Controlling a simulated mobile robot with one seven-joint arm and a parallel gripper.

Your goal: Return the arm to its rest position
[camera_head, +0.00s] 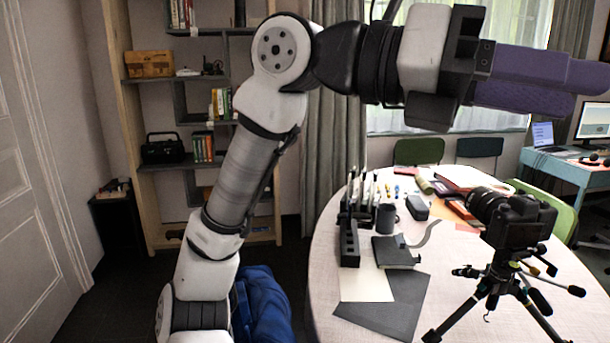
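My arm rises from the bottom of the picture, bends at an elbow joint near the top and reaches right. My gripper (575,84) has purple fingers pointing right, high above the far side of the table. The fingers are seen side-on and partly overlap, so the gap between them is unclear. I see nothing held in them. The gripper touches nothing that I can see.
The round table (335,312) stands below, with a camera on a tripod (515,225), a black holder (349,245), a dark mug (385,217) and books. Shelves (185,165) stand behind my arm. A desk (550,165) is at right.

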